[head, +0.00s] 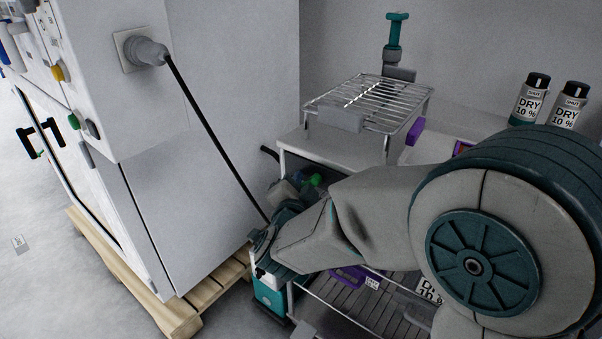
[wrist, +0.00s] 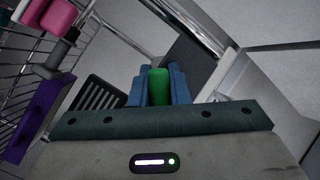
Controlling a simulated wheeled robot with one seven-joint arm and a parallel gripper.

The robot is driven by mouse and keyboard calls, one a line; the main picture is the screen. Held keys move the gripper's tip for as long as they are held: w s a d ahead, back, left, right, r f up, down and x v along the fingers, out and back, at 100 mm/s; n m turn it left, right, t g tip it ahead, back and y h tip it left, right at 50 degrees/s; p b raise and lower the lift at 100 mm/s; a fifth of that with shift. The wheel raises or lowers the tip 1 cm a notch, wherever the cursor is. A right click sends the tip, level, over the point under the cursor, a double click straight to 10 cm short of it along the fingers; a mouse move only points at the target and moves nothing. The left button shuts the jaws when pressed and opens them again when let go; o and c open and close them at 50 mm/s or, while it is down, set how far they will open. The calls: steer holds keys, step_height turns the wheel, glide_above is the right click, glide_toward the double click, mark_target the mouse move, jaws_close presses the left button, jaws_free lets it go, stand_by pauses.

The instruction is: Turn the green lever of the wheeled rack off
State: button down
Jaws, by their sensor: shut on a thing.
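The green lever (wrist: 158,86) sits between the two blue fingers of my gripper (wrist: 158,76) in the wrist view, and the fingers are shut on it. In the head view a small part of green (head: 315,180) shows just beyond my gripper (head: 292,192), low beside the rack. My arm comes in from the right and hides much of this spot. The rack (head: 295,148) appears to be the pale-topped frame with a wire shelf (head: 365,100) above it. Its wheels are not visible. The lever's pivot is hidden.
A white cabinet (head: 220,150) stands on a wooden pallet (head: 190,310) at left. A black cable (head: 205,120) runs from its plug down towards my gripper. Two DRY 10 % bottles (head: 529,100) (head: 569,105) stand at upper right.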

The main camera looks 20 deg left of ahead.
steer(key=n+g+h+p, duration=0.1)
steer(key=n+p, duration=0.1)
steer(key=p, duration=0.3)
steer(key=d+f+n+g+h+p, duration=0.1)
steer(key=n+p, duration=0.1)
steer(key=p, duration=0.3)
steer(key=s+d+n+g+h+p, duration=0.1)
steer(key=n+p, duration=0.1)
steer(key=p, duration=0.4)
steer(key=shift+d+f+n+g, duration=0.2)
steer(key=shift+n+g, duration=0.2)
steer(key=shift+f, duration=0.15)
steer(key=c, duration=1.4)
jaws_free()
steer(key=shift+s, duration=0.1)
steer(key=shift+o, duration=0.2)
steer(key=p+v, duration=0.1)
steer(key=v, duration=1.2)
steer(key=shift+s+r+p, duration=0.25)
steer(key=shift+s+p, duration=0.1)
steer(key=shift+p, duration=0.05)
steer(key=shift+w+a, duration=0.1)
